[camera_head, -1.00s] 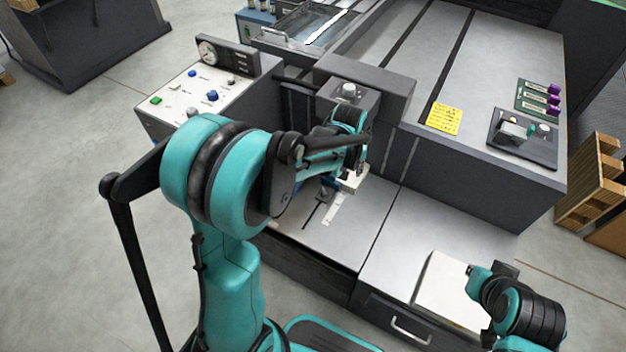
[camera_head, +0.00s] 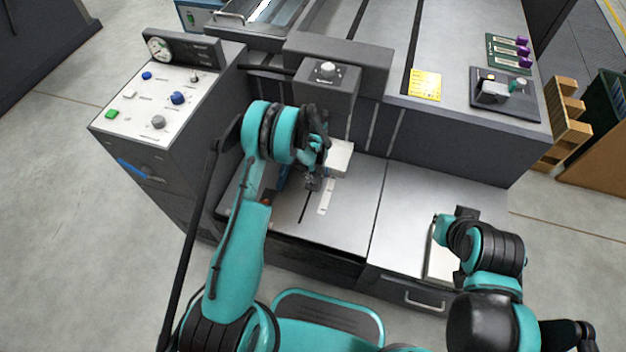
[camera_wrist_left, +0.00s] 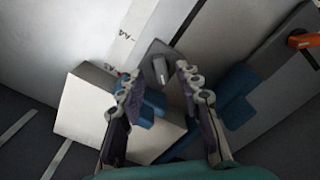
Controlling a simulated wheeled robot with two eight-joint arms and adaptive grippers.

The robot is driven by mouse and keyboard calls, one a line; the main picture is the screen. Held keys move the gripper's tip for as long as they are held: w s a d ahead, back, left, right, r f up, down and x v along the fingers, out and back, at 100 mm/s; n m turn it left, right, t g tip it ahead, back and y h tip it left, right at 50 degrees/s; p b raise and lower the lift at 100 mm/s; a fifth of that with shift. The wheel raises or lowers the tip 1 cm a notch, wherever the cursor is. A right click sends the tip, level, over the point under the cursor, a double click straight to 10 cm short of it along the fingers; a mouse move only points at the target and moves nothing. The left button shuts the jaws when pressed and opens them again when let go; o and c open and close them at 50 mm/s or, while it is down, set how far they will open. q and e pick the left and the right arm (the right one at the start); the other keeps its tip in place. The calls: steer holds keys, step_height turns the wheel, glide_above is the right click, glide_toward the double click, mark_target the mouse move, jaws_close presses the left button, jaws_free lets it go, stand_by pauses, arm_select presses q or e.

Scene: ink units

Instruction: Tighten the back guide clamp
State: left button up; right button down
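In the left wrist view a dark grey plate with a small upright grey lever or knob (camera_wrist_left: 160,68) lies between and just beyond my fingertips; I take it for a guide clamp. My left gripper (camera_wrist_left: 157,76) is open, one finger on each side of the lever, with no contact clearly visible. In the head view my left gripper (camera_head: 315,178) hangs low over the metal feed table, beside the white scale strip (camera_head: 327,196). An orange lever (camera_wrist_left: 305,40) shows at the wrist view's right edge. My right gripper (camera_head: 458,220) is over the right side table; its fingers are unclear.
A white block or paper stack (camera_wrist_left: 90,108) sits close to the left finger, and a blue guide part (camera_wrist_left: 238,92) lies to the right. The grey machine head (camera_head: 326,92) overhangs behind my left gripper. A control panel (camera_head: 160,98) stands at the left.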

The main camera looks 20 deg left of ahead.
mark_target(314, 181)
arm_select(q)
step_height(314, 181, down, 3)
steer(key=shift+f+b, duration=0.2)
steer(key=shift+b, duration=0.3)
jaws_close()
